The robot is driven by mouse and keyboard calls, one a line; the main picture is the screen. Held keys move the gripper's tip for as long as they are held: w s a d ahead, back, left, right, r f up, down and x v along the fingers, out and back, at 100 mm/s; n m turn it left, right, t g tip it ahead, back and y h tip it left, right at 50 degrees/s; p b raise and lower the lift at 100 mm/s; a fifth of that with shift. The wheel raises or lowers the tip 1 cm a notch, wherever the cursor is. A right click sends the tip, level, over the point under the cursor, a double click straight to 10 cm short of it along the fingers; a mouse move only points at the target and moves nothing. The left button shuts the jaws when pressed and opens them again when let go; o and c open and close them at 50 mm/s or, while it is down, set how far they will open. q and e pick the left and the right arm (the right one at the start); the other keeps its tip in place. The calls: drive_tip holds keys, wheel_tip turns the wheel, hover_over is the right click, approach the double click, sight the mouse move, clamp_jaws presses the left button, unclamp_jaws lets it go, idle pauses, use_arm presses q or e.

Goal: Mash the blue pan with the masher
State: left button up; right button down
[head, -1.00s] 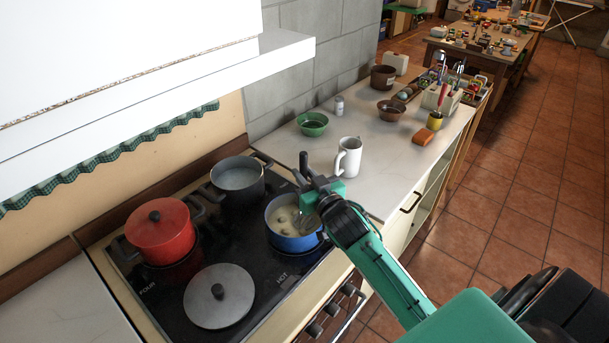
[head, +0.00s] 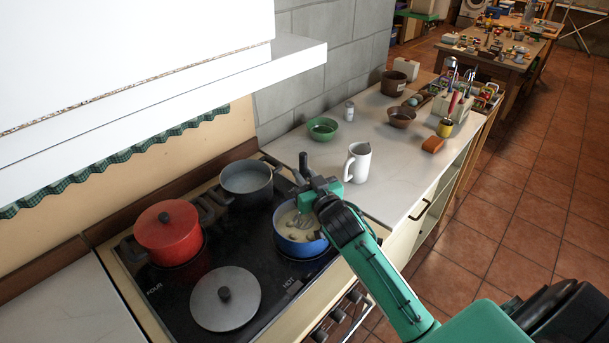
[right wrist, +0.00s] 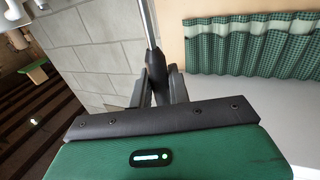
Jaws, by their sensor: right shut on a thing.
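The blue pan (head: 292,247) sits on the right front part of the black hob in the head view and holds a pale food with lumps in it. My right gripper (head: 309,187) is above the pan's far right rim, shut on the masher's dark handle (head: 303,163). The masher's wire head (head: 301,217) shows over or in the pan's contents; whether it touches them I cannot tell. In the right wrist view, the masher's metal shaft (right wrist: 148,22) runs up from between the fingers (right wrist: 160,85). My left gripper is not in view.
A grey pot (head: 247,193) stands behind the blue pan, a red lidded pot (head: 168,238) to the left, and a loose grey lid (head: 224,300) in front. A white jug (head: 357,163) and green bowl (head: 322,129) stand on the counter. A white hood (head: 180,95) overhangs the hob.

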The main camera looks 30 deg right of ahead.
drive_tip(key=shift+f+b, duration=0.6)
drive_tip(key=shift+f, duration=0.5)
drive_tip(key=shift+s+f+p, duration=0.1)
drive_tip(key=shift+f+p, duration=0.2)
idle(0.5)
wheel_tip(320, 180, up, 3)
drive_tip(key=p, duration=0.2)
drive_tip(key=shift+f+p, duration=0.15)
drive_tip(key=shift+p, duration=0.15)
drive_tip(key=shift+a, duration=0.1)
